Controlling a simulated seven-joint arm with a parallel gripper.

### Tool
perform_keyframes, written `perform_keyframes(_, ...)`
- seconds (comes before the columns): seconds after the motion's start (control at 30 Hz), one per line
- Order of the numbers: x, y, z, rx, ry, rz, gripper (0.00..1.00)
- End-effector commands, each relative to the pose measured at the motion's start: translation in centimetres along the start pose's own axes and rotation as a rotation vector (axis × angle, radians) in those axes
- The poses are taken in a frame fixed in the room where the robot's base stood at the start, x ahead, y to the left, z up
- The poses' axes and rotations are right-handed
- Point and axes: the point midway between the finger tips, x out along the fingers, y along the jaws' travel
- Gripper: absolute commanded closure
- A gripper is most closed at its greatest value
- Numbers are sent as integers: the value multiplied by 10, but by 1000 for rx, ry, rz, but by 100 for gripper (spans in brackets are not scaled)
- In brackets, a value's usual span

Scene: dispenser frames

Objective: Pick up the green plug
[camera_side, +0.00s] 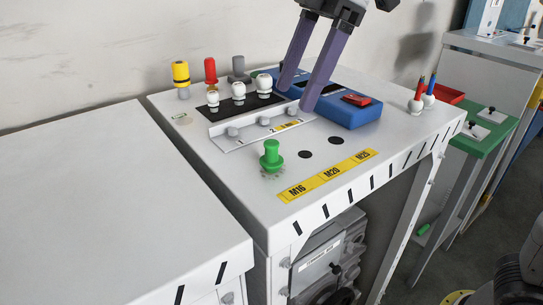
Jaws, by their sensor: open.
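The green plug (271,155) stands upright on the white bench top (240,189), behind the M16 end of the yellow label strip. Two dark round holes lie to its right. My gripper (292,100) comes down from the top of the picture with two long purple fingers set apart. It is open, and nothing shows between its fingers. The fingertips are behind and to the right of the green plug, apart from it, near the metal bracket and the blue box. The right finger covers part of the blue box.
A metal bracket (232,145) with several round knobs stands behind the plug. White-topped knobs (238,90), yellow (181,76), red (210,71) and grey plugs stand further back. A blue box (349,113) lies at right. The bench front near the label (328,175) is clear.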

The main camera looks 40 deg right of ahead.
Motion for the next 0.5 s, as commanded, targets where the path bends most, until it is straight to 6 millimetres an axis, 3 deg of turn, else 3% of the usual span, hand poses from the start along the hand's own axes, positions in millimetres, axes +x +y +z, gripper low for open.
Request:
perform_keyframes(0.2, 37, -1, 0, -1, -1, -1, 26)
perform_keyframes(0.5, 60, -1, 1, -1, -1, -1, 26)
